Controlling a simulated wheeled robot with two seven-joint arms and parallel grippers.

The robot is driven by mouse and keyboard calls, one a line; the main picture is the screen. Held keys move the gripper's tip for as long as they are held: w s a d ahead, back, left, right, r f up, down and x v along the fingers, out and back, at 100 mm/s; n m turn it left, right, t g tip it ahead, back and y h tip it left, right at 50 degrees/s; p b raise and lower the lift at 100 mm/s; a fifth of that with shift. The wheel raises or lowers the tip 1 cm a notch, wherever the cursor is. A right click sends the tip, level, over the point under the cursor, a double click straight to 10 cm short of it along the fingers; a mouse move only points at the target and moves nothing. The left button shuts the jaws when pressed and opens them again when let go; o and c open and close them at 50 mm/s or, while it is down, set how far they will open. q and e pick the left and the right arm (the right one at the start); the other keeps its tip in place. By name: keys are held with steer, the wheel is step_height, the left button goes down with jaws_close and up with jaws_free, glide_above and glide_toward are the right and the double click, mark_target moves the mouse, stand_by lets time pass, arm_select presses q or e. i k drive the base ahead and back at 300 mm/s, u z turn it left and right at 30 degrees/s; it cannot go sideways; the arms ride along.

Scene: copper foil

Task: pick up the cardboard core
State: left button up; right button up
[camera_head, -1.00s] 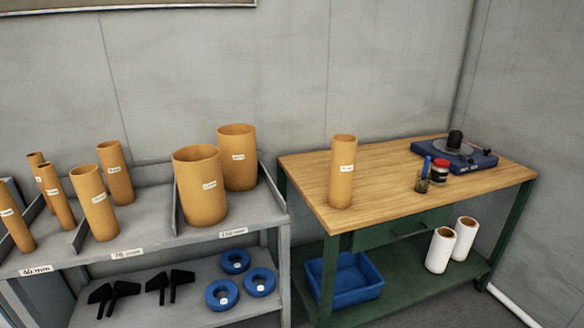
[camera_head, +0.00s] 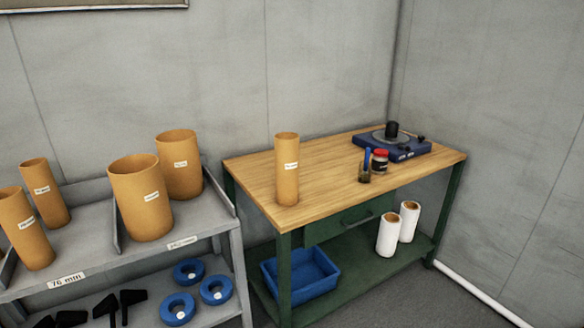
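One tall cardboard core (camera_head: 287,182) with a white label stands upright on the wooden top of the workbench (camera_head: 330,172), near its left front corner. More cores stand on the grey shelf: two wide ones (camera_head: 141,200) and (camera_head: 179,166) in the right compartment, and two narrower ones (camera_head: 26,230) and (camera_head: 45,194) in the compartment at the left. The frames do not show which core the task means. Neither of my grippers is in view.
A blue device (camera_head: 392,144), a red-lidded jar (camera_head: 380,160) and a small pot with tools (camera_head: 365,170) stand on the bench's right half. Below are a blue bin (camera_head: 300,273) and white rolls (camera_head: 388,235). Blue rings (camera_head: 178,308) and black brackets (camera_head: 120,303) lie on the lower shelf.

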mark_target(286, 144)
steer(key=u, duration=0.15)
steer(key=i, duration=1.25)
steer(key=u, duration=0.2)
